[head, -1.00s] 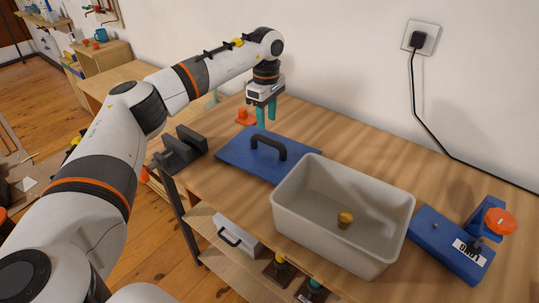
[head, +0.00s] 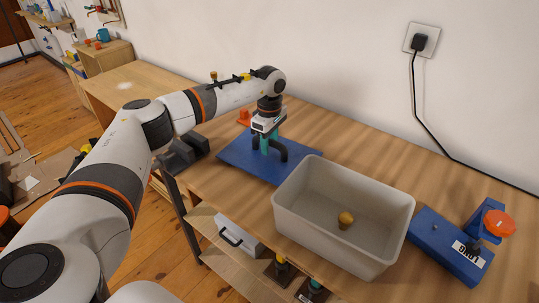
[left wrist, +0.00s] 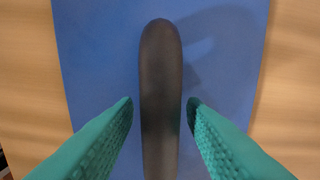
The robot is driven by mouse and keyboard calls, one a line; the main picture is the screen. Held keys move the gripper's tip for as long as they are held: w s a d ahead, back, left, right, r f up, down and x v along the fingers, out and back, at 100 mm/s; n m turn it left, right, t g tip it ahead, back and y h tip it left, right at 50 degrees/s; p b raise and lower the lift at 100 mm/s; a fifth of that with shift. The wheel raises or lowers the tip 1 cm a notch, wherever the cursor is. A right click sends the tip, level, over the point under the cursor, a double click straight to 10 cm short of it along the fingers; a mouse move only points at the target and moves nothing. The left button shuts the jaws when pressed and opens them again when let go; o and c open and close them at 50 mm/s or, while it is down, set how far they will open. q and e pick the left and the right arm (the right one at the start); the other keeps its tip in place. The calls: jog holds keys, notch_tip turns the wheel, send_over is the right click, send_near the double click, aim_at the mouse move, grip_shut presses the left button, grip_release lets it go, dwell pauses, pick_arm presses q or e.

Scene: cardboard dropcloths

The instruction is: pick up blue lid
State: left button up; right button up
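The blue lid (head: 242,159) lies flat on the wooden workbench, left of the grey bin. Its black handle (head: 283,151) stands up from its middle. My left gripper (head: 270,148) is over the lid at the handle. In the left wrist view, its two teal fingers (left wrist: 160,115) are apart, one on each side of the black handle (left wrist: 160,85), with a small gap on both sides. The blue lid also fills the middle of the left wrist view (left wrist: 95,50). My right gripper is in neither view.
The grey bin (head: 304,206) holds a small yellow-topped object (head: 345,219). A blue device with an orange knob (head: 497,222) sits to its right. A dark vise-like block (head: 183,153) and an orange object (head: 244,117) are near the lid. The bench behind the bin is clear.

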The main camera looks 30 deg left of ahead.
pick_arm(q)
grip_shut()
jog(key=shift+r, duration=0.15)
